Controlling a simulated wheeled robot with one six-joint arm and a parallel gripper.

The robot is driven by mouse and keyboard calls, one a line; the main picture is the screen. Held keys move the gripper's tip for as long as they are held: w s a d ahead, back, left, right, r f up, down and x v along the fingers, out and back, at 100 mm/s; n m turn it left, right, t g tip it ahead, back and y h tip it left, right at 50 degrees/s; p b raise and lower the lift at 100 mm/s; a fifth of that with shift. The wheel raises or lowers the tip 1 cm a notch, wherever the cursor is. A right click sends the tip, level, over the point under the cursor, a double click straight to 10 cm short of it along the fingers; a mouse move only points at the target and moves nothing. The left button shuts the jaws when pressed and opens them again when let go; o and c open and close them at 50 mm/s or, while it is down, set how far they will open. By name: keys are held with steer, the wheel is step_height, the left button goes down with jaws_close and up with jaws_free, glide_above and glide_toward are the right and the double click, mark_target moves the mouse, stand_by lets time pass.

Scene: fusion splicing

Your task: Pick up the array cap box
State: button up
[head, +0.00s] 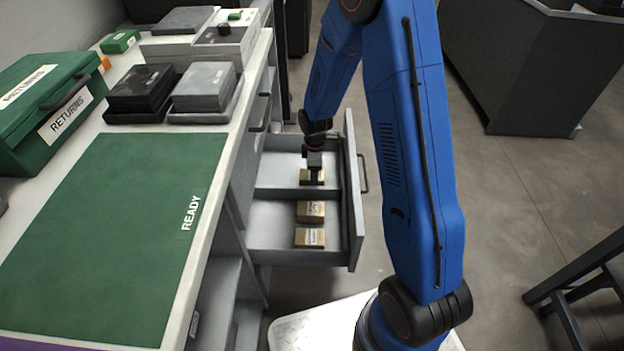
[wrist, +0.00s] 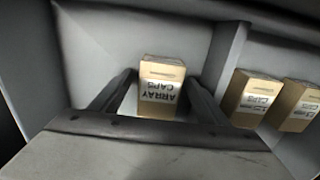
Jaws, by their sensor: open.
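The array cap box (wrist: 160,88) is a small tan carton with a white "ARRAY CAPS" label. It stands in the far compartment of the open grey drawer (head: 353,195). In the head view the box (head: 318,180) is partly hidden by my gripper (head: 314,172), which points down over it. In the wrist view my gripper (wrist: 160,95) is open, with one dark finger on each side of the box. Whether the fingers touch it cannot be told.
Two similar tan cartons, one (head: 311,211) and another (head: 310,237), lie in the drawer's near compartment. A divider (head: 278,194) separates the compartments. The workbench with a green mat (head: 110,235) stands left of the drawer.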

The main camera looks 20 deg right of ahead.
steer(key=shift+c, duration=0.4)
steer(key=c, duration=1.1)
steer(key=shift+o, duration=0.2)
steer(key=shift+r, duration=0.1)
